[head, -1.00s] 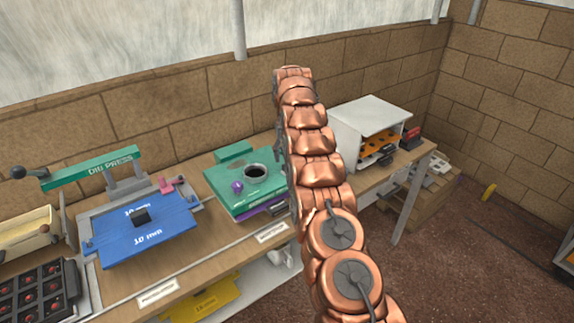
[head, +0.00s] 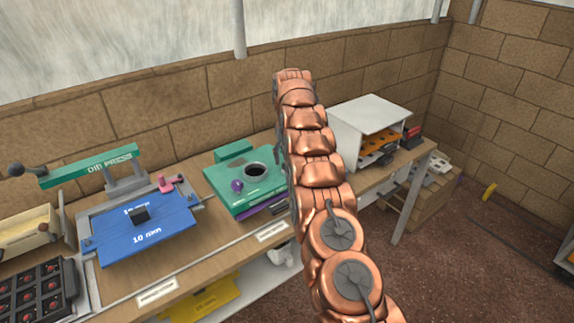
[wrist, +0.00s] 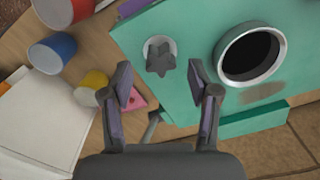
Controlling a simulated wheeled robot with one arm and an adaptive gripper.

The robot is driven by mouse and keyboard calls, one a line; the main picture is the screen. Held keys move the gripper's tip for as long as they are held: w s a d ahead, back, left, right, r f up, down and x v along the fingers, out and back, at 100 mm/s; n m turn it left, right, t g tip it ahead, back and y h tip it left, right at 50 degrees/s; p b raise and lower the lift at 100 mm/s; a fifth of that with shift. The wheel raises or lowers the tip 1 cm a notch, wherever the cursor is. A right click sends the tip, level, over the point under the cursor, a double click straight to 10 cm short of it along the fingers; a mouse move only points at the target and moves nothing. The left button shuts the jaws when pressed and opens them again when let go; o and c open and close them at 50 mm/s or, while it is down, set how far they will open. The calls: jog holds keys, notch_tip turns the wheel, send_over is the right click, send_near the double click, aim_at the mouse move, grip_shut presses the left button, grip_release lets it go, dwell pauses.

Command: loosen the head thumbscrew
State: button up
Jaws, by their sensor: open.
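A dark grey star-shaped knob (wrist: 160,56) sits in a pale round collar on the teal machine top in the wrist view; it looks like the thumbscrew. I cannot tell whether the two knobs are the same one. My gripper (wrist: 162,90) is open and empty, its two fingers spread below the star knob in the wrist view and apart from it. In the head view my arm hides the gripper.
A round silver-rimmed opening (wrist: 279,50) lies right of the knob. Blue (wrist: 52,52), red and yellow (wrist: 92,82) cups and white sheets (wrist: 35,115) lie to the left. The blue plate (head: 150,243) is on the bench left of the machine; a white cabinet (head: 368,112) stands to the right.

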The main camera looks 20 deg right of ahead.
jog(key=shift+f+b, duration=0.55)
jog(key=shift+f, duration=0.65)
jog(key=shift+c, duration=0.2)
jog(key=c, duration=1.1)
jog(key=shift+o, duration=0.2)
jog(key=shift+d+n, duration=0.1)
jog(key=shift+n, duration=0.7)
jog(key=o, duration=1.1)
jog(key=shift+r, duration=0.15)
